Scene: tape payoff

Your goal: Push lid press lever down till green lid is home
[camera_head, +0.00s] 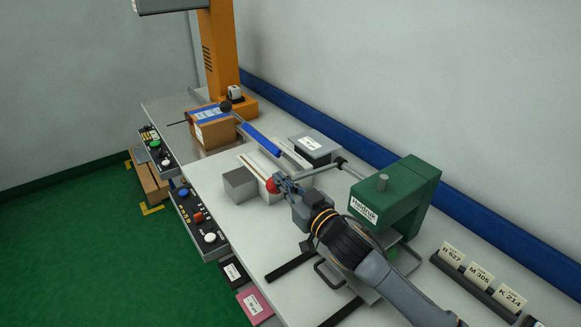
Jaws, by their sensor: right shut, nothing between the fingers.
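The green lid press (408,190) stands on the bench at centre right, with a white label on its front. A grey lever (322,168) runs from a dark pivot on its left side toward a red ball knob (271,185). My right gripper (281,182) is shut and empty, right beside the knob. I cannot tell whether it touches the knob or lever. My right arm crosses in front of the press base (408,256), and I cannot make out the green lid there. My left gripper is out of view.
A grey block (240,185) stands left of the knob. Behind are a grey labelled box (313,147) and a brown carton (212,133) under an orange column (221,50). Button panels (200,222) line the front edge. A rack of lot cards (480,281) sits at right.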

